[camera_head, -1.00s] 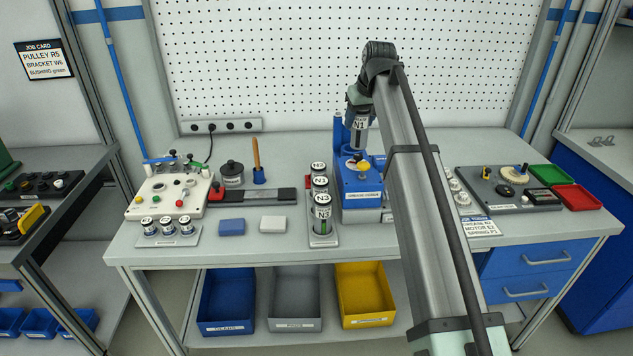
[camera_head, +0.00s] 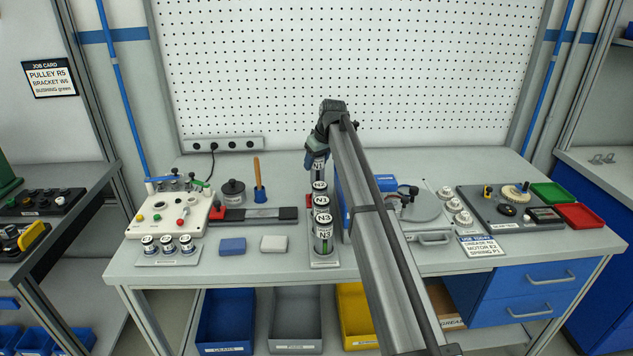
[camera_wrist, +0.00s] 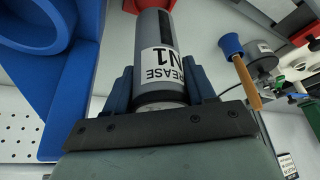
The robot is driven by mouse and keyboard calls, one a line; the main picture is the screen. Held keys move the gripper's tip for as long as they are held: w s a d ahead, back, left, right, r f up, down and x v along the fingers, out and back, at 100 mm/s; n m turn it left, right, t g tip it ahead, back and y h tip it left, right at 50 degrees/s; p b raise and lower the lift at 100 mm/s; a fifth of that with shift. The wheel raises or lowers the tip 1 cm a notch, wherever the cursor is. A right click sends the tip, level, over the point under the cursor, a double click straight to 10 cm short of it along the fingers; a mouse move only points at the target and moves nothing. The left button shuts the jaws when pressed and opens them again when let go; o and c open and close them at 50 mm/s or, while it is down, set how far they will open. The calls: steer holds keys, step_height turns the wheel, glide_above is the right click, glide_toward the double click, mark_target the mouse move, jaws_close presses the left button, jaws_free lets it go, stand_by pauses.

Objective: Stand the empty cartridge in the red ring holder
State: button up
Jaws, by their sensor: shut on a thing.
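My gripper (camera_wrist: 163,88) is shut on a grey cartridge (camera_wrist: 168,28) with a white label reading GREASE N1. In the head view my gripper (camera_head: 317,152) holds this cartridge (camera_head: 318,171) behind the row of standing cartridges. A red part (camera_wrist: 130,5), likely the red ring holder, shows at the top edge of the wrist view by the cartridge's far end. Whether the cartridge is inside it or only above it I cannot tell. In the head view the holder is mostly hidden, with a bit of red (camera_head: 309,198) beside the row.
Labelled cartridges (camera_head: 323,222) stand in a grey rack (camera_head: 323,263) just in front. The blue press (camera_head: 342,200) is close on the right, largely behind my arm.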

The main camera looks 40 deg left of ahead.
mark_target(316, 177)
steer(key=shift+f, duration=3.1)
steer(key=shift+f, duration=0.1)
steer(key=o, duration=1.2)
steer(key=v, duration=1.2)
steer(key=shift+w+d, duration=0.1)
